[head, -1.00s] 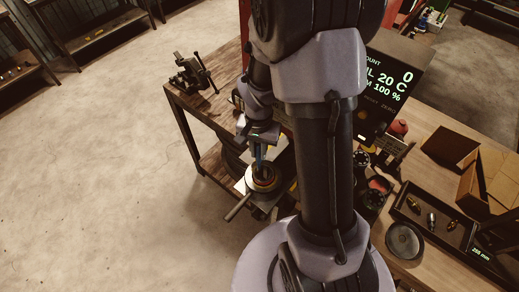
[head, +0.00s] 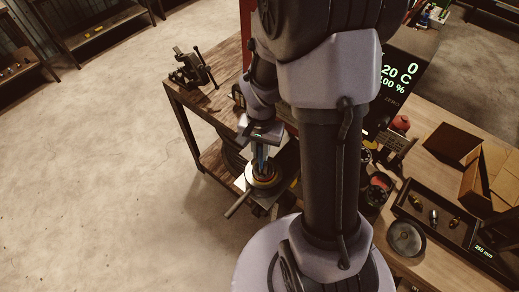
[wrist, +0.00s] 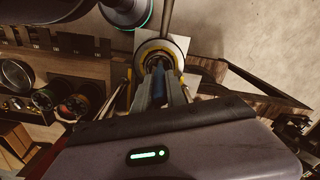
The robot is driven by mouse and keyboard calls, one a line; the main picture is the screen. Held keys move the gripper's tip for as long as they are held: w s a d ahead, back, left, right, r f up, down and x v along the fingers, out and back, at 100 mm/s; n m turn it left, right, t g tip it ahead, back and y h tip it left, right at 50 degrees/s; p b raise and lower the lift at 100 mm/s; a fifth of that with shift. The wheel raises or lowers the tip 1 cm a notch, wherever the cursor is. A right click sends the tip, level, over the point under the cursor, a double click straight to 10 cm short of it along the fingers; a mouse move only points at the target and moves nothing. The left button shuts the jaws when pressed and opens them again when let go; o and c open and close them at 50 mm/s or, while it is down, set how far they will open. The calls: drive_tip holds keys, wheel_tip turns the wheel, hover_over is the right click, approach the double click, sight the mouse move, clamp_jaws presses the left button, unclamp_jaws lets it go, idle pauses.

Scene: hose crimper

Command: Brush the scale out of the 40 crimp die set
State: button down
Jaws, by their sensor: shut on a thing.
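The crimp die set appears as a round head with a yellow-orange ring (head: 262,176), on a pale plate at the bench's near left corner. It also shows at the top centre of the wrist view (wrist: 160,46). My gripper (head: 261,160) points down over its middle. In the wrist view, my gripper's fingers (wrist: 162,86) reach to the ring's opening. They are shut on a slim blue tool (wrist: 173,84), probably the brush. Its lower end is hidden in the opening, so I cannot tell whether bristles touch the dies. No die number is readable.
A bar handle (head: 238,205) sticks out from the head toward the lower left. A vise (head: 192,69) stands on the bench's far corner. A dark tray (head: 437,220) with brass fittings and an open cardboard box (head: 485,175) lie right.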

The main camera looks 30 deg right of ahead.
drive_tip(key=shift+s, duration=0.1)
drive_tip(key=shift+s+d, duration=0.2)
wheel_tip(320, 180, up, 6)
drive_tip(key=w+d+p, duration=0.1)
drive_tip(key=p, duration=0.3)
idle(0.4)
drive_tip(key=shift+w, duration=0.1)
